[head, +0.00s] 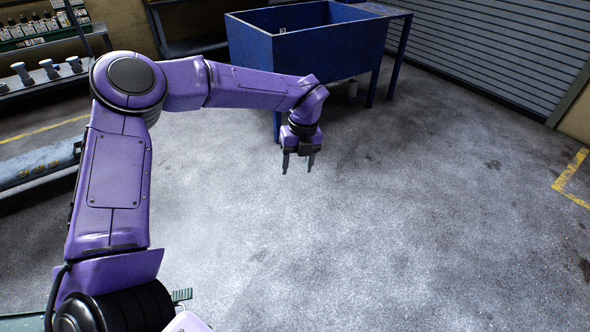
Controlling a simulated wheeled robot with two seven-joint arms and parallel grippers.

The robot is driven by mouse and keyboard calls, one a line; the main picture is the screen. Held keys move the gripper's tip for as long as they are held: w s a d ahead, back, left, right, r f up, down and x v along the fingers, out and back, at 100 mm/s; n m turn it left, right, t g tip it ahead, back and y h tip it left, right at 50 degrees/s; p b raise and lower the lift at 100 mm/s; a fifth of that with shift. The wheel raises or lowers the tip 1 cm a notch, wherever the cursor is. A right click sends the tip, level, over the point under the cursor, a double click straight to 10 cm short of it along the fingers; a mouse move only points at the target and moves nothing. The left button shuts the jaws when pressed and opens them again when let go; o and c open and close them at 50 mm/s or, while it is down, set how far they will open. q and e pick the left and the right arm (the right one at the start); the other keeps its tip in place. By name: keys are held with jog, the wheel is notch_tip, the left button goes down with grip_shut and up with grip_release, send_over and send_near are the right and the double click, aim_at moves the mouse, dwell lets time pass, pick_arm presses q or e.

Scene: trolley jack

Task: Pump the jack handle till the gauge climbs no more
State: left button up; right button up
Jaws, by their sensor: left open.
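No jack, jack handle or gauge can be made out in the head view. My left gripper (298,164) points down over the bare concrete floor, in front of the blue tub. Its two dark fingers are apart, with nothing between them. My purple left arm hides part of the left side of the view. My right gripper is out of view.
A blue tub (310,48) on legs stands at the back. Shelves with bottles (28,26) and white-topped parts (48,69) line the left. A grey shutter (500,45) closes the back right. Small green pieces (181,295), unclear, show at bottom left. Centre and right floor (400,220) is clear.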

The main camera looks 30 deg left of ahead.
pick_arm(q)
jog(key=f, duration=0.3)
jog(key=shift+a+f, duration=0.2)
grip_shut()
dwell(1.2)
grip_release()
jog(key=shift+r, duration=0.1)
notch_tip(320, 180, up, 10)
jog(key=b, duration=0.1)
jog(key=shift+w+d+r, duration=0.15)
jog(key=shift+w+d, duration=0.3)
